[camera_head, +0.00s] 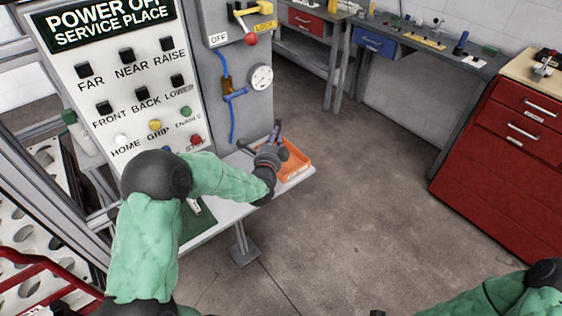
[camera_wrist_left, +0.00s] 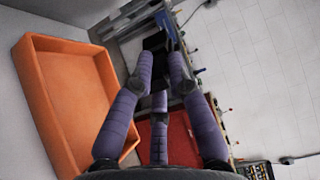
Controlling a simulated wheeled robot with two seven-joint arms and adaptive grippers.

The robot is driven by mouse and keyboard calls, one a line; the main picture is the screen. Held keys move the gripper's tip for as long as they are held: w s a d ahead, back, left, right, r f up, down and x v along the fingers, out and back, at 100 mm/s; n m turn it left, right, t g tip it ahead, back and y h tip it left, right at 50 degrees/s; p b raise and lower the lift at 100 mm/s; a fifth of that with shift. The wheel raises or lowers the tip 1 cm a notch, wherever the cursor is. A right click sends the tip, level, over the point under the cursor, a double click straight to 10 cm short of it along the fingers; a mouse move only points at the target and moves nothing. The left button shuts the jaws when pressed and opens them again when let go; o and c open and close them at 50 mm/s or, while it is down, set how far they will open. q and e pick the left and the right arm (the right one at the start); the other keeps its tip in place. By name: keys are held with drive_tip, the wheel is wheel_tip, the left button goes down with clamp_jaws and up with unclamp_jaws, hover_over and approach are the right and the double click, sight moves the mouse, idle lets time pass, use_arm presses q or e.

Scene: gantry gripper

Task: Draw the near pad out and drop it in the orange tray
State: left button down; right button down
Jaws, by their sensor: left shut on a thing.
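My left gripper (camera_head: 277,137) has purple fingers and reaches past the panel's right side, over the small shelf. In the left wrist view the fingers (camera_wrist_left: 157,50) are closed together on a small dark pad (camera_wrist_left: 155,41) at their tips; its shape is partly hidden by the fingers. The orange tray (camera_head: 299,171) sits on the shelf just beyond and right of my left wrist. It also shows in the left wrist view (camera_wrist_left: 38,95), left of the fingers, with its visible floor empty. My right arm shows at the lower right, but its gripper is not clearly visible.
The button panel (camera_head: 125,80) and grey cabinet with a pressure gauge (camera_head: 262,77) stand behind my left arm. The pale shelf (camera_head: 222,222) carries the tray. A red drawer cabinet (camera_head: 500,140) and workbenches (camera_head: 400,45) stand right and behind. The floor between is clear.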

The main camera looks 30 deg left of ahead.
use_arm(q)
drive_tip(key=shift+f+b, duration=1.05)
drive_tip(key=shift+f, duration=1)
drive_tip(key=c, duration=1.1)
unclamp_jaws()
drive_tip(key=shift+s, duration=0.1)
drive_tip(key=v, duration=1.2)
